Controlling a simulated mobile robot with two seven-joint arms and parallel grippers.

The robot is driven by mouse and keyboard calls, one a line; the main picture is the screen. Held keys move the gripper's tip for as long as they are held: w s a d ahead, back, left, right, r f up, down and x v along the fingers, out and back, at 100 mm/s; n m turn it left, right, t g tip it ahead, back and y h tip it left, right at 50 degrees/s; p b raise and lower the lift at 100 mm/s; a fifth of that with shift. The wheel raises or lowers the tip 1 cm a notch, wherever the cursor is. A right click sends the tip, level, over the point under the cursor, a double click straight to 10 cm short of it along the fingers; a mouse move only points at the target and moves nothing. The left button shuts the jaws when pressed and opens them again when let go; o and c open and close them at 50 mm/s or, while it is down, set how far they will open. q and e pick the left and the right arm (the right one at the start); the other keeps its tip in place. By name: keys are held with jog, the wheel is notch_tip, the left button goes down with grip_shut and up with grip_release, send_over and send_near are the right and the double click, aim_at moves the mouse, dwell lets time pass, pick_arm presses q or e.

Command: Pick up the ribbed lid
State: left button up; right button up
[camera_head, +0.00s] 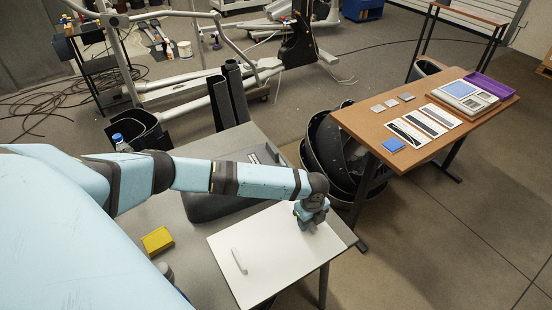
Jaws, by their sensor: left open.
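My left arm reaches in from the left across the grey table (268,148). My left gripper (307,223) points down over the far right part of the white board (270,262) on this table. The jaws are open; the wrist hides most of the space between and beneath them. I cannot make out the ribbed lid for certain in the head view. It may be hidden by my gripper or arm. My right gripper is not in view.
A thin grey piece (239,261) is on the white board, and a yellow block (157,241) is left of it. A dark case (205,207) lies partly behind my arm. A brown table (425,165) with cards and a purple tray (490,86) stands at the right.

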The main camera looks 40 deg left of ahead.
pick_arm(q)
jog(key=shift+f, duration=0.3)
grip_shut()
jog(key=shift+r, duration=0.1)
